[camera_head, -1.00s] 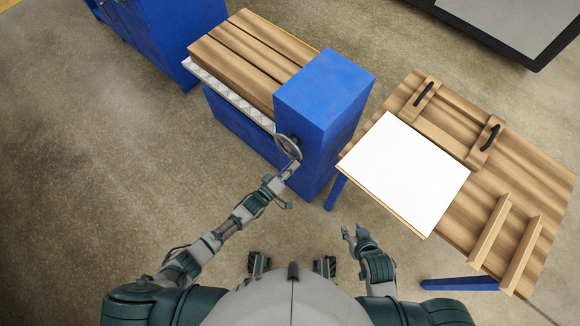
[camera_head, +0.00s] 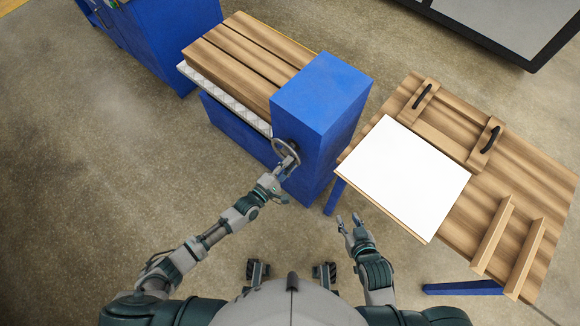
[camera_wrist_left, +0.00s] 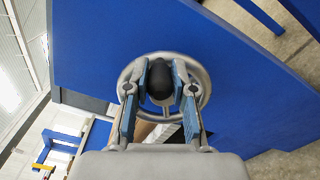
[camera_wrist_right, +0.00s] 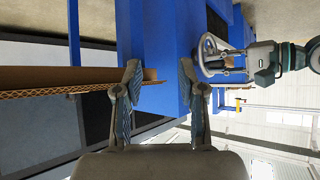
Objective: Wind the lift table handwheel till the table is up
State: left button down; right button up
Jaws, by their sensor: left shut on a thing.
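The grey handwheel (camera_head: 285,151) sits on the near face of the blue machine housing (camera_head: 318,95). In the left wrist view the wheel rim (camera_wrist_left: 203,73) circles behind a dark knob (camera_wrist_left: 160,80). My left gripper (camera_wrist_left: 160,72) has its two fingers on either side of that knob and is shut on it. In the head view my left gripper (camera_head: 284,168) is at the wheel's lower part. The lift table (camera_head: 247,55), topped with wooden planks, stands beside the housing. My right gripper (camera_head: 348,222) is open and empty, in front of the wooden table; its fingers stand apart in its wrist view (camera_wrist_right: 160,85).
A wooden table (camera_head: 535,185) with a white sheet (camera_head: 405,175), handles and rails stands at right. A blue cabinet (camera_head: 165,35) is at upper left. A dark-edged machine (camera_head: 500,30) is at upper right. The floor at left is clear.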

aim_at(283, 147)
pick_arm(q)
jog(key=a+n+b, duration=0.1)
jog(key=n, duration=0.1)
jog(key=w+r+n+b, duration=0.1)
jog(key=n, duration=0.1)
jog(key=shift+w+a+r+n, duration=0.1)
jog(key=shift+w+a+n, duration=0.05)
jog(key=shift+a+n, duration=0.2)
jog(key=a+n+b, duration=0.1)
jog(key=n, duration=0.1)
jog(key=w+n+b, duration=0.1)
jog(key=n, duration=0.1)
jog(key=shift+w+a+r+b, duration=0.1)
jog(key=shift+a+r+b, duration=0.2)
jog(key=shift+a+r, duration=0.1)
jog(key=shift+w+a+n+b, duration=0.2)
jog(key=shift+n+b, duration=0.05)
jog(key=shift+n, duration=0.4)
jog(key=shift+w+a+n+b, duration=0.15)
jog(key=shift+a+n+b, duration=0.05)
jog(key=shift+n, duration=0.4)
pick_arm(e)
jog(key=w+a+r+t+y, duration=0.1)
jog(key=w+r+t, duration=0.1)
jog(key=r+t, duration=0.3)
jog(key=w+a+r+t+y, duration=0.2)
jog(key=r+t, duration=0.4)
jog(key=r, duration=0.2)
jog(key=shift+w, duration=0.3)
